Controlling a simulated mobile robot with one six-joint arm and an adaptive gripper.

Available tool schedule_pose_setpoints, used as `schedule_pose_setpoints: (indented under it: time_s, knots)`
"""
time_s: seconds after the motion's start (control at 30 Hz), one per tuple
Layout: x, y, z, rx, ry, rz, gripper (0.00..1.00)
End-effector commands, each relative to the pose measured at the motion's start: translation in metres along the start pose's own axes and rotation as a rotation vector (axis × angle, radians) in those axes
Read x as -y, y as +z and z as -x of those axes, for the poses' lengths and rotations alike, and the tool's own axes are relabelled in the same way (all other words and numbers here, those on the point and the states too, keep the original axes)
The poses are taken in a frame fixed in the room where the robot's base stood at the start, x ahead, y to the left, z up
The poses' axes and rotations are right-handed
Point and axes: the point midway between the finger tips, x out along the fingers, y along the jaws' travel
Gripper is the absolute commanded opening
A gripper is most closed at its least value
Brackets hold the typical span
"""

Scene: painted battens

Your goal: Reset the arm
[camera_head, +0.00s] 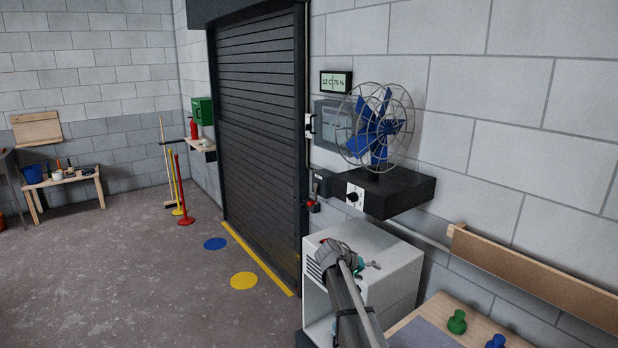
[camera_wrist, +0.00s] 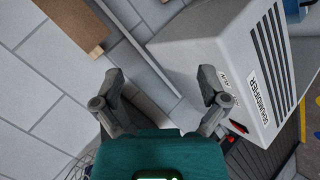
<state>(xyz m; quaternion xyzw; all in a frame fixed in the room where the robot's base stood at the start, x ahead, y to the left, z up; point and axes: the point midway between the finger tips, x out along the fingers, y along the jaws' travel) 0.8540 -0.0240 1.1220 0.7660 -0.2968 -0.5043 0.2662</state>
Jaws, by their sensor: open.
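My arm rises from the lower edge of the head view, and my gripper (camera_head: 371,266) shows small in front of the white dehumidifier (camera_head: 392,258). In the wrist view my gripper (camera_wrist: 161,80) has its two grey fingers spread wide, with nothing between them. The dehumidifier (camera_wrist: 205,45) fills the upper right of the wrist view, tilted in the picture, with its label and dark vent slots showing. The right finger overlaps its lower edge in that view; I cannot tell whether they touch.
A black shelf (camera_head: 405,194) with a blue caged fan (camera_head: 377,128) juts from the wall above the dehumidifier. A dark roller shutter (camera_head: 258,140) stands behind. A bench (camera_head: 432,312) with green and blue knobs (camera_head: 457,322) is at lower right. The floor at left is open.

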Motion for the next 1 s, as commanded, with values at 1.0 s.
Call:
schedule_pose_setpoints:
  time_s: [1.0]
  knots:
    - [0.020, 0.324, 0.062, 0.385, -0.826, 0.046, 0.93]
